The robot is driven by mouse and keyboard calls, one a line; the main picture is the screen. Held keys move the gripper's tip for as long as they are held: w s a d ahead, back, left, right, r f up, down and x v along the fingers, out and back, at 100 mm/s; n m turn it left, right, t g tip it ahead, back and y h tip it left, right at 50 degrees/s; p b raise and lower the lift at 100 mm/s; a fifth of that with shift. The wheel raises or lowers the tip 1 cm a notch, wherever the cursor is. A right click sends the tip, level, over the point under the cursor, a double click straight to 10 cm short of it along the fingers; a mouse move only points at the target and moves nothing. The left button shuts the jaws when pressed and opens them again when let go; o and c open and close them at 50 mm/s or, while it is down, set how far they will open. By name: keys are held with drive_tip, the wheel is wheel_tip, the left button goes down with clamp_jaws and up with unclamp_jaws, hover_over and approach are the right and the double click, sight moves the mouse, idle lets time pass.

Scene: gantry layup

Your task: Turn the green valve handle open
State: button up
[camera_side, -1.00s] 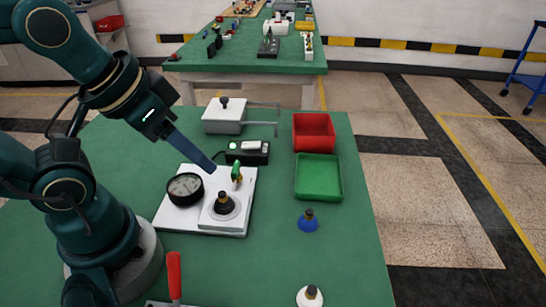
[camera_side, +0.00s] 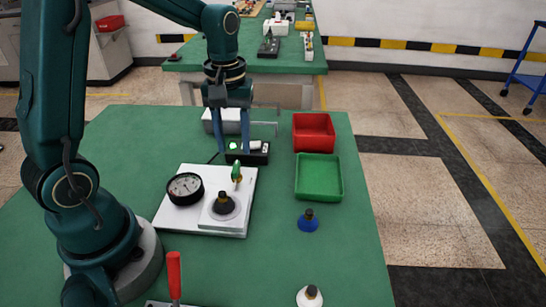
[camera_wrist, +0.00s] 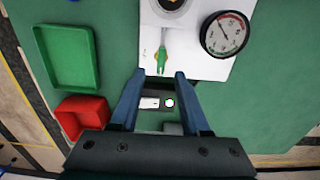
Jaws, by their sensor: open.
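The green valve handle (camera_side: 236,173) stands on the white plate (camera_side: 215,230), behind a black knob on a round base (camera_side: 224,205) and to the right of the black-rimmed gauge (camera_side: 186,187). In the wrist view the green handle (camera_wrist: 161,58) is just beyond my fingertips, between their lines. My gripper (camera_side: 231,148) points down over the black switch box (camera_side: 254,155), behind the white plate. In the wrist view my gripper (camera_wrist: 164,76) has its two blue fingers spread apart with nothing held. It is apart from the handle.
The black box bears a lit green button and a white rocker. A grey box (camera_side: 210,121) with a wire handle is behind my gripper. A red tray (camera_side: 313,132) and green tray (camera_side: 318,178) are to the right. A blue-based knob (camera_side: 308,222) and red-handled tool (camera_side: 174,275) stand nearer.

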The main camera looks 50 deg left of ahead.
sight(235, 166)
drive_tip(key=shift+a+f, duration=0.1)
drive_tip(key=shift+f, duration=2.5)
drive_tip(key=shift+c, duration=0.3)
clamp_jaws()
